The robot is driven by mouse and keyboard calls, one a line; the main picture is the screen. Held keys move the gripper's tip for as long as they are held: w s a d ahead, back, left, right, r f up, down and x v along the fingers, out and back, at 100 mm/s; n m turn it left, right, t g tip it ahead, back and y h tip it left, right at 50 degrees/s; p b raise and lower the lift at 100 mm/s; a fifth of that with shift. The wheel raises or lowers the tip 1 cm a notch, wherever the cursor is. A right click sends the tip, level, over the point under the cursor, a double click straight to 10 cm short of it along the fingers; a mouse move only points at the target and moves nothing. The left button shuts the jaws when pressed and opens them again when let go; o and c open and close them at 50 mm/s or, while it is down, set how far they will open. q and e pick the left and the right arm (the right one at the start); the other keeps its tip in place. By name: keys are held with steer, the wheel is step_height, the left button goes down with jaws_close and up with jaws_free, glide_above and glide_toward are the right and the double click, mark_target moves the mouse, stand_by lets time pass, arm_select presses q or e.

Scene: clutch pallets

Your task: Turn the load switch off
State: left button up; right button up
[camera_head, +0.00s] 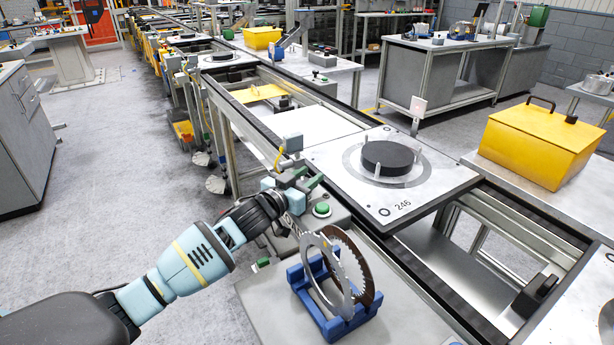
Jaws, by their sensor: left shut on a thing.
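My left gripper (297,190) reaches in from the left to a grey control box (334,222) at the edge of the conveyor line. Its fingers are shut on a small part at the box's top left, which I take to be the load switch. The gripper hides most of that part, so its position cannot be read. A green round button (321,209) on the box shows just right of the gripper, apart from it. My right gripper is not in view.
A blue stand (335,322) with toothed clutch discs (350,262) sits just in front of the box. A pallet (437,184) marked 246 carries a black disc (387,158) behind it. A yellow case (538,144) stands at right. Open floor (120,190) lies left.

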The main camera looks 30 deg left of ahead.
arm_select(q)
steer(key=shift+n+y, duration=0.3)
steer(key=shift+y, duration=0.2)
steer(key=o, duration=1)
steer(key=shift+c, duration=0.2)
steer(key=s+a, duration=0.1)
steer(key=s, duration=0.6)
steer(key=shift+s, duration=0.4)
